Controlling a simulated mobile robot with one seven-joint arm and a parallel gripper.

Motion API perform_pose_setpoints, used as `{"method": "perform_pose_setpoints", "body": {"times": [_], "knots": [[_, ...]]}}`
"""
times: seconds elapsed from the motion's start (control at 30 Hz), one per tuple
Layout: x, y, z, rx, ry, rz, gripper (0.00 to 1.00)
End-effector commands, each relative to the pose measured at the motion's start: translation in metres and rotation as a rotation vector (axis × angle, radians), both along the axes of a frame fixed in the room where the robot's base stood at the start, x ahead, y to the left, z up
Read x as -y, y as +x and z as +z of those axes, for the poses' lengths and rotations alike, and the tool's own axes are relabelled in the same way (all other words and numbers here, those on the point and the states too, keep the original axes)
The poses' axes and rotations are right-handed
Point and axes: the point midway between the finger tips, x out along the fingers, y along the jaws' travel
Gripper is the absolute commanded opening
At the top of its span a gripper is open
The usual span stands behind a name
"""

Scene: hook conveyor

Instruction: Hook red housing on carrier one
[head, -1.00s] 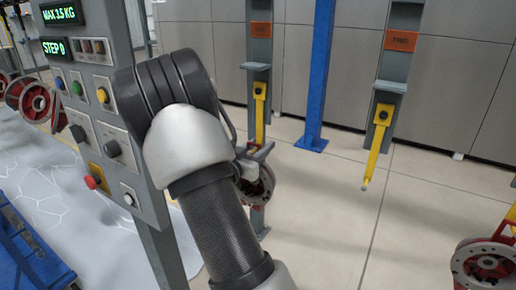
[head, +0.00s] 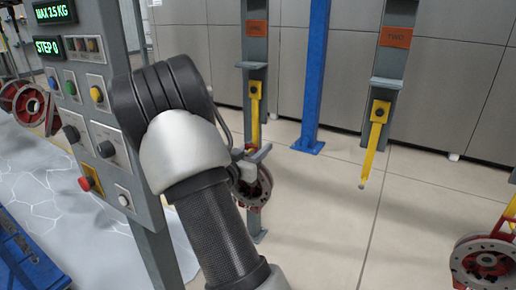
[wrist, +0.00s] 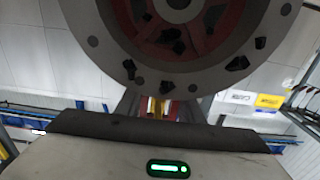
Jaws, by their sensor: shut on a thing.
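The red housing (head: 264,187), a round part with a dark grey flange, hangs from my gripper (head: 252,160) in the head view. My gripper is shut on it, partly hidden behind my arm. Carrier one (head: 255,50) is the left grey hanger with an orange plate. Its yellow hook (head: 255,105) reaches down to just above or behind my gripper; its lower end is hidden, so I cannot tell whether it touches the housing. In the wrist view the flange (wrist: 190,78) fills the top, with a small yellow and red patch below it between the fingers.
Carrier two (head: 393,65) hangs at right with an empty yellow hook (head: 375,140). Another red housing (head: 488,262) is at the lower right edge. A control panel (head: 100,110) stands close on the left. A blue post (head: 316,80) rises behind. The floor between is clear.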

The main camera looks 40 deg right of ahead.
Motion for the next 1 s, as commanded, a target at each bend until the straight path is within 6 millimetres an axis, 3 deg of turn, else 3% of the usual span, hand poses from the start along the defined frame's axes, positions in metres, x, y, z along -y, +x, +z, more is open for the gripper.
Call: {"method": "perform_pose_setpoints", "body": {"times": [0.13, 0.17, 0.27, 0.67, 0.77, 1.0], "knots": [[0.001, 0.0, 0.004, 0.007, -0.007, -0.001, 0.0], [0.001, 0.0, 0.004, 0.007, -0.007, -0.001, 0.39], [0.001, 0.0, 0.004, 0.005, -0.005, -0.001, 0.56], [-0.008, -0.002, -0.002, -0.002, 0.002, 0.002, 0.56], [-0.021, -0.007, -0.001, -0.001, 0.003, 0.003, 0.56], [-0.074, -0.029, 0.0, 0.002, 0.001, 0.005, 0.56]]}}
